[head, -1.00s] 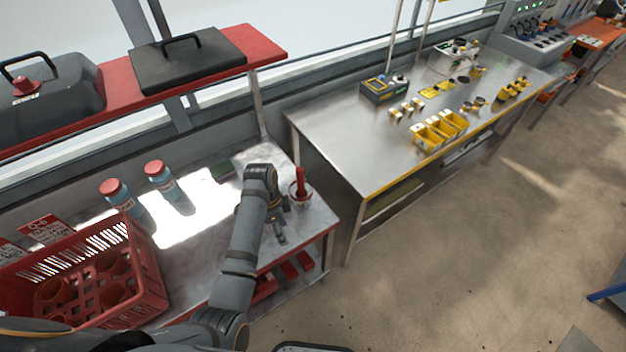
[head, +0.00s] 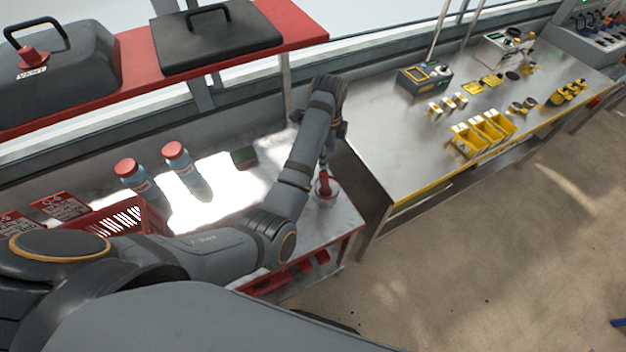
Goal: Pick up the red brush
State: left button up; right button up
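The red brush (head: 324,178) stands upright, handle up, in a small pale cup (head: 331,193) near the right end of the metal bench. My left arm reaches in from the left, across the bench. My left gripper (head: 323,160) is just above and close to the top of the brush handle. Its fingers are small and partly hidden by my wrist, so I cannot tell whether they are open, shut or touching the brush. My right gripper is not in view.
Two blue bottles with red caps (head: 132,175) (head: 178,158) and a green block (head: 244,157) stand on the bench (head: 225,205). A red crate (head: 128,217) is at left, partly behind my arm. A yellow-edged table (head: 400,150) stands to the right across a gap.

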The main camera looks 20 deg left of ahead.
aim_at(325, 187)
pick_arm(q)
jog(key=shift+g, duration=0.3)
jog(key=f, duration=0.3)
jog(key=s+d+f+p, duration=0.1)
jog(key=f, duration=0.2)
jog(key=f+p, duration=0.1)
jog(key=f, duration=0.2)
jog(key=shift+s+d+f, duration=0.15)
jog(key=shift+s+f, duration=0.2)
jog(key=shift+s, duration=0.05)
jog(key=shift+f, duration=0.5)
jog(key=shift+w, duration=0.1)
jog(key=shift+c, duration=0.3)
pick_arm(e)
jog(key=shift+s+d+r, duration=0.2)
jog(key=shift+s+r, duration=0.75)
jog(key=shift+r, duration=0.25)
pick_arm(q)
grip_shut()
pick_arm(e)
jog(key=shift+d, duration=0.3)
